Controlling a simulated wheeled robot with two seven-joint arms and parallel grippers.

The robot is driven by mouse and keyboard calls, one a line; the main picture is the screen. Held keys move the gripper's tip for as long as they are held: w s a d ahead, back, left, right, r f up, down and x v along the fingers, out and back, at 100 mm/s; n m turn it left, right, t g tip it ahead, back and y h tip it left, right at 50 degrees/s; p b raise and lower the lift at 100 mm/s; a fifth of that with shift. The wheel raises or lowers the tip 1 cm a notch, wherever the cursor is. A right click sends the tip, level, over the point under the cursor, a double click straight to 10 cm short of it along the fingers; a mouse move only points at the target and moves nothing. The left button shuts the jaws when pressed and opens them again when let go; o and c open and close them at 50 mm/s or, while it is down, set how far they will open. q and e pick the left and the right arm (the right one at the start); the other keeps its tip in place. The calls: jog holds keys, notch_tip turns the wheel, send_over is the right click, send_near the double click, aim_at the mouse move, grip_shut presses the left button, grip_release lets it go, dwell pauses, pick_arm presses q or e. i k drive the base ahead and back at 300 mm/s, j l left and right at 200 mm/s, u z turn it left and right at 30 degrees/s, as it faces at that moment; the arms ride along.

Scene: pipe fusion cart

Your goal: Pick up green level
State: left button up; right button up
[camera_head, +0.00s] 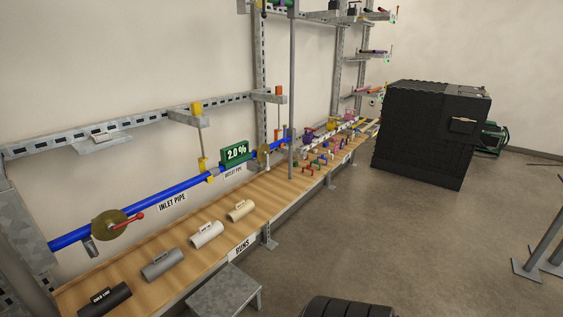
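A green box-shaped device (235,153) with a white "2.0 %" readout stands on or just behind the blue pipe (180,188) above the workbench. It may be a level, but I cannot tell for sure. A small green item (277,3) also shows at the top edge, cut off by the frame, and its kind is unclear. Neither of my grippers is in view.
A long wooden bench (190,235) along the wall bears several pipe pieces and small coloured parts. A grey upright post (291,100) rises at its front edge. A grey metal platform (225,290) stands before it. A black cabinet (420,135) is at the back right. Open floor lies between.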

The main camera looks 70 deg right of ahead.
aim_at(234, 154)
jog(key=z, duration=2.05)
